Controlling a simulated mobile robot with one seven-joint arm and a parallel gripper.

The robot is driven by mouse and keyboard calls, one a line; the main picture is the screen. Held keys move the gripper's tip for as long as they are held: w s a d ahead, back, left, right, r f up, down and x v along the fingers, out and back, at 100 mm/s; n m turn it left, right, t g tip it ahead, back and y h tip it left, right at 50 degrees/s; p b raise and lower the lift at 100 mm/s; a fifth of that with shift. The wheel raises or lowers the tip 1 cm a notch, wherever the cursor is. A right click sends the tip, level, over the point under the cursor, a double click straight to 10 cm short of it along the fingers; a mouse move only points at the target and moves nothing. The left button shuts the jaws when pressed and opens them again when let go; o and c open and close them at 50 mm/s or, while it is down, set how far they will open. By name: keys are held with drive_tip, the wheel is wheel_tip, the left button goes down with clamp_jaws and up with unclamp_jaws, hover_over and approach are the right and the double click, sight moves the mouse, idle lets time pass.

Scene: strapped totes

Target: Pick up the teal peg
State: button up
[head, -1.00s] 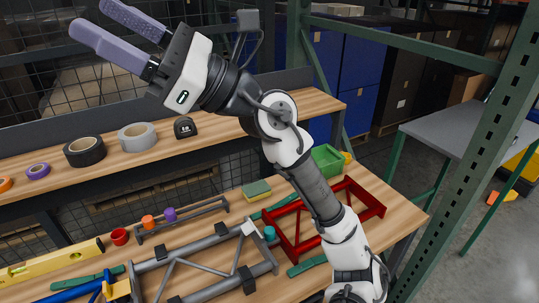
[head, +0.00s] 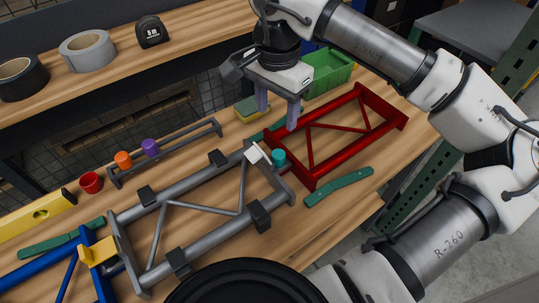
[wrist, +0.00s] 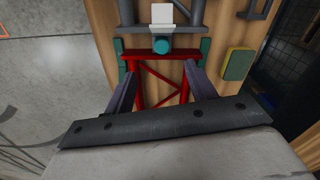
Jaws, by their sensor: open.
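The teal peg (head: 279,157) is small and round. It sits between the end of the grey tube frame (head: 208,207) and the near-left corner of the red frame (head: 313,183), beside a white block (head: 256,153). In the wrist view the peg (wrist: 161,46) shows ahead of the fingers, roughly centred between them. My gripper (head: 278,114) is open and empty, with its purple fingers pointing down over the far-left side of the red frame. It is above and apart from the peg. What holds the peg from below is hidden.
Green strips (head: 339,187) lie beside the red frame. A yellow-green sponge (head: 249,110) and green bin (head: 328,73) stand behind. A grey rail (head: 170,152) has orange and purple pegs near it, with a red cup (head: 91,182) to the left. A shelf with tape rolls (head: 87,51) runs behind.

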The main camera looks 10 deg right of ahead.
wheel_tip(320, 180, down, 8)
drive_tip(key=shift+s+r+p, duration=0.1)
drive_tip(key=shift+p, duration=0.55)
drive_tip(key=f, duration=0.1)
drive_tip(key=f+p, duration=0.1)
drive_tip(key=f, duration=0.1)
drive_tip(key=w+d+f+p, duration=0.1)
drive_tip(key=shift+f, duration=0.8)
drive_tip(key=c, duration=1.1)
drive_tip(key=shift+r, duration=0.1)
wheel_tip(320, 180, up, 19)
drive_tip(key=b, duration=0.3)
wheel_tip(320, 180, up, 6)
drive_tip(key=p, duration=0.3)
hover_over(278, 154)
